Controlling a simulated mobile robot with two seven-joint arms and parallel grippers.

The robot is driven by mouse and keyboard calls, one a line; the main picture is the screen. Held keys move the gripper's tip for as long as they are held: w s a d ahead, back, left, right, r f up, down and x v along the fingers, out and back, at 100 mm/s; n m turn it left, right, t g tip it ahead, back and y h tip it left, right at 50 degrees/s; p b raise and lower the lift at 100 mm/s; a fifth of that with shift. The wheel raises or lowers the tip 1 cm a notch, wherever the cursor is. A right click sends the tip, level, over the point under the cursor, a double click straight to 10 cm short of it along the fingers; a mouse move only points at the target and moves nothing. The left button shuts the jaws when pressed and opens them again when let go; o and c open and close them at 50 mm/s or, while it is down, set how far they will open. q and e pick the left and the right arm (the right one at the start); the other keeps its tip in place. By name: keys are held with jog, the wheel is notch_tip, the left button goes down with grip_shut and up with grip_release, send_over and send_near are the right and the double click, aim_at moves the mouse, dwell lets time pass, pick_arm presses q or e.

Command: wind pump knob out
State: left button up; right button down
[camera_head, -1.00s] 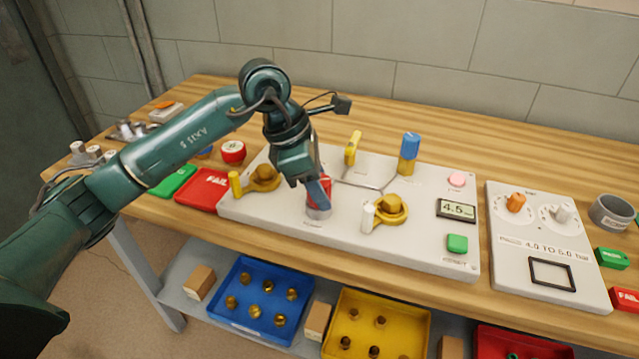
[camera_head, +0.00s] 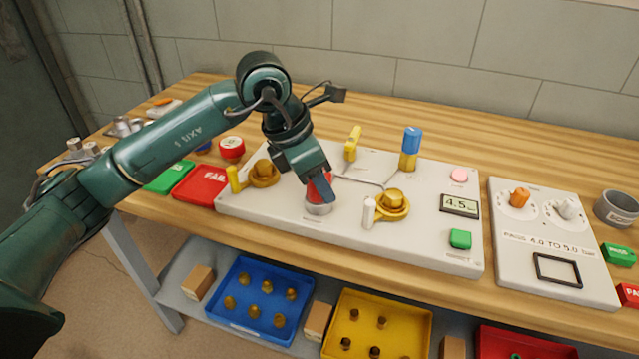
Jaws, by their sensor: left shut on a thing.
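The pump knob (camera_head: 318,188) is red and sits on a silver base on the white panel (camera_head: 270,212). My left gripper (camera_head: 322,190) is shut on the pump knob from above, and its fingers hide part of it. The display (camera_head: 459,206) on the panel reads 4.5. My right gripper is not in view.
Brass fittings with a yellow handle (camera_head: 234,179) and a white handle (camera_head: 368,212) flank the knob. A yellow lever (camera_head: 353,143) and a blue-topped post (camera_head: 411,148) stand behind. A pink button (camera_head: 459,175) and green button (camera_head: 460,239) are at right.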

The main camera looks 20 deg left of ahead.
pick_arm(q)
jog(key=shift+f+n+t+y+b, duration=0.1)
jog(key=shift+n+t+y+b, duration=0.3)
jog(key=shift+n, duration=0.5)
jog(key=n+b, duration=0.1)
jog(key=n, duration=0.1)
jog(key=shift+n+y+b, duration=0.3)
jog(key=shift+n, duration=0.1)
jog(key=shift+n+t+y+b, duration=0.4)
jog(key=shift+n+b, duration=0.15)
jog(key=shift+n, duration=0.95)
jog(key=shift+n+y+b, duration=0.35)
jog(key=shift+n+y, duration=0.05)
jog(key=shift+n, duration=0.1)
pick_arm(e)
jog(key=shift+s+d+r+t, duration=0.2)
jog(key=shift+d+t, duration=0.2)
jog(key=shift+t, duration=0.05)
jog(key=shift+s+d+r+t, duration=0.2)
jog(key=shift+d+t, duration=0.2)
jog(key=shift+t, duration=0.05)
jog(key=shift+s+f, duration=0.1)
pick_arm(q)
jog(key=o, duration=1)
